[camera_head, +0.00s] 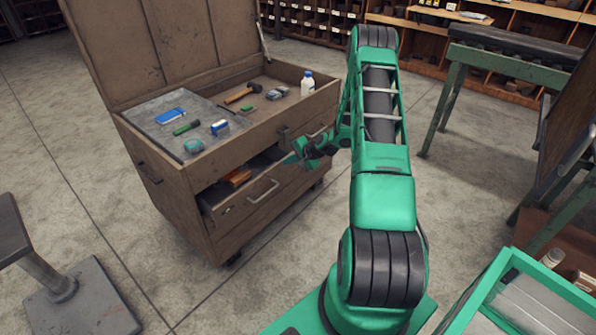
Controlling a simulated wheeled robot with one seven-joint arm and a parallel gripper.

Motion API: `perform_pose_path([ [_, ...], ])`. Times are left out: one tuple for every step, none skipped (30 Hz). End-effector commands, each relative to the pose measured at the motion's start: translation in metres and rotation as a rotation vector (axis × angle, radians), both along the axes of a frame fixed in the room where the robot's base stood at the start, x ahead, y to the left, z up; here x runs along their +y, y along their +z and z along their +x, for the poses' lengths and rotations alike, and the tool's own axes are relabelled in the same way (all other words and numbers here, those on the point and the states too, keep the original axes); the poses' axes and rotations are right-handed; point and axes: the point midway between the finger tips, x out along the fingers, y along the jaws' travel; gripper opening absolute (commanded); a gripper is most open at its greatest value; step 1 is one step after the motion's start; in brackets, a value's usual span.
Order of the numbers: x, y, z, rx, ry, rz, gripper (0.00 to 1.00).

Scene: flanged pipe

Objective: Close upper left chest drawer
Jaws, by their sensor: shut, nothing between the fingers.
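A brown tool chest (165,203) stands left of centre with its lid raised. A drawer (237,207) on the left of its front is pulled partly out, with a metal bar handle (262,190) on its face. An orange-brown item (237,177) shows inside the drawer. My gripper (291,159) is shut and empty, just above and right of the drawer handle, close to the chest front. The small view does not show whether it touches the drawer. My arm and wrist hide part of the chest's right front.
The chest's top tray holds a hammer (242,94), a white bottle (307,84) and several small tools. A stool-like stand (62,285) is at lower left. A green-framed bench (500,60) is at right. Concrete floor is clear in front of the chest.

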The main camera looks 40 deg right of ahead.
Motion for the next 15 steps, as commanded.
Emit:
perform_pose_path([
  [0.003,0.0,0.012,-0.001,0.003,-0.001,0.0],
  [0.004,0.0,0.017,-0.001,0.003,0.0,0.0],
  [0.005,-0.001,0.025,0.0,0.003,0.0,0.0],
  [0.007,-0.001,0.03,0.0,0.002,0.001,0.0],
  [0.007,-0.001,0.034,0.0,0.003,0.0,0.0],
  [0.008,0.0,0.04,0.0,0.002,-0.001,0.0],
  [0.009,-0.001,0.044,0.0,0.001,0.0,0.0],
  [0.009,0.0,0.047,0.0,0.001,0.0,0.0],
  [0.01,0.0,0.052,-0.001,0.001,0.0,0.0],
  [0.011,0.0,0.054,-0.001,0.001,0.0,0.0],
  [0.011,0.0,0.056,0.0,0.001,0.0,0.0],
  [0.011,0.0,0.059,0.0,0.0,0.0,0.0],
  [0.011,0.0,0.06,0.001,-0.001,0.001,0.0],
  [0.011,0.0,0.062,0.001,-0.001,0.001,0.0],
  [0.011,0.0,0.063,0.001,-0.001,0.001,0.0],
])
